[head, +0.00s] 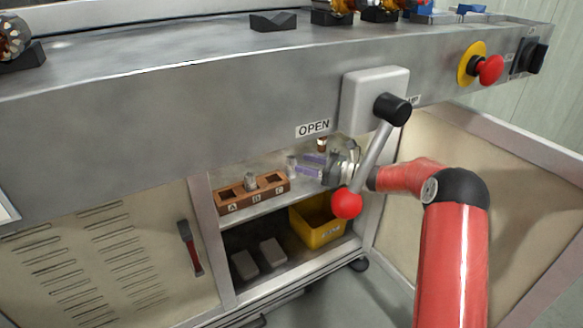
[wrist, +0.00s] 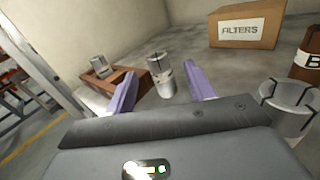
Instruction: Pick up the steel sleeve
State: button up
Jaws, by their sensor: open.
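In the wrist view a grey metal cylinder (wrist: 165,84), which looks like the steel sleeve, stands upright on the shelf ahead of my gripper (wrist: 160,72). The two purple fingers are spread wide and empty, and the cylinder shows in the gap between them. In the head view my gripper (head: 303,166) reaches into the cabinet, fingers pointing left, with the grey cylinder (head: 291,166) just off the fingertips. A similar metal piece (head: 250,182) sits in the lettered wooden rack (head: 224,206), also seen in the wrist view (wrist: 128,84).
A larger slotted metal cylinder (wrist: 291,112) stands close at right in the wrist view. A FILTERS carton (wrist: 247,27) and a brown container (wrist: 307,55) stand behind. The lever (head: 369,158) hangs in front of my wrist; a yellow bin (head: 317,226) is below.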

aim_at(291, 162)
jog(key=x, duration=0.6)
jog(key=shift+a, duration=0.4)
jog(key=c, duration=1.2)
jog(key=shift+o, duration=0.2)
jog(key=shift+r, duration=0.15)
